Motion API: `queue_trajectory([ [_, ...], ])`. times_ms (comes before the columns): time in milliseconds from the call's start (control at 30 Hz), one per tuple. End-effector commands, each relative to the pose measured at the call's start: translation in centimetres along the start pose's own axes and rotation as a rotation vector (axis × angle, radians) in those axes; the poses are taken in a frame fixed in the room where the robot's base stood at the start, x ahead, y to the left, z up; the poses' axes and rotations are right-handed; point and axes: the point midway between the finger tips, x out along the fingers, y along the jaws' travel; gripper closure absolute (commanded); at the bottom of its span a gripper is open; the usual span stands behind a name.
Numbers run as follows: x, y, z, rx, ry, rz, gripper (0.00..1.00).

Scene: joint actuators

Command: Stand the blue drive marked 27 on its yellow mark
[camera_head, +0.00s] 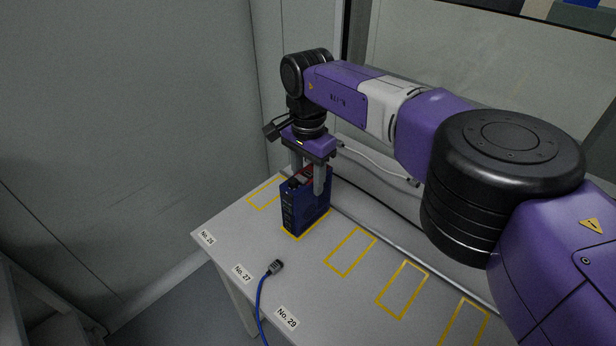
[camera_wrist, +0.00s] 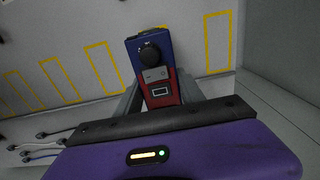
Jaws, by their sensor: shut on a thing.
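The blue drive (camera_head: 303,212) stands upright on the table, a tall dark blue box with a red part at its top; I cannot read a number on it. It sits at the yellow outline (camera_head: 291,236) behind the label No. 27 (camera_head: 242,273), whose front edge shows around its base. Whether the base touches the table is hard to tell. My gripper (camera_head: 309,182) points down from above and is shut on the drive's upper part, one finger on each side. In the wrist view the drive's blue and red face (camera_wrist: 155,68) shows between the fingers.
An empty yellow outline (camera_head: 266,193) lies to the left, and several more, such as (camera_head: 350,252), run to the right. A blue cable with a grey plug (camera_head: 276,266) lies in front. White and dark cables run behind the drive, near the wall.

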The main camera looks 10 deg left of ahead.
Motion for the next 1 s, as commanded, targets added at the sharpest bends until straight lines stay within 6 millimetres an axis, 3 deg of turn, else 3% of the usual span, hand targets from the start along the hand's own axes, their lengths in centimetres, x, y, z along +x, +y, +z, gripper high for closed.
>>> queue_trajectory([
  [167,0.2,-0.1,0.0,0.0,0.001,-0.002,1.0],
  [200,0.1,-0.1,0.0,0.0,0.001,-0.002,0.49],
  [300,0.1,-0.1,0.0,0.0,0.001,-0.002,0.29],
  [667,0.1,0.0,0.0,0.0,0.0,0.001,0.29],
  [1000,-5.0,-0.1,0.0,0.0,0.001,-0.002,0.29],
])
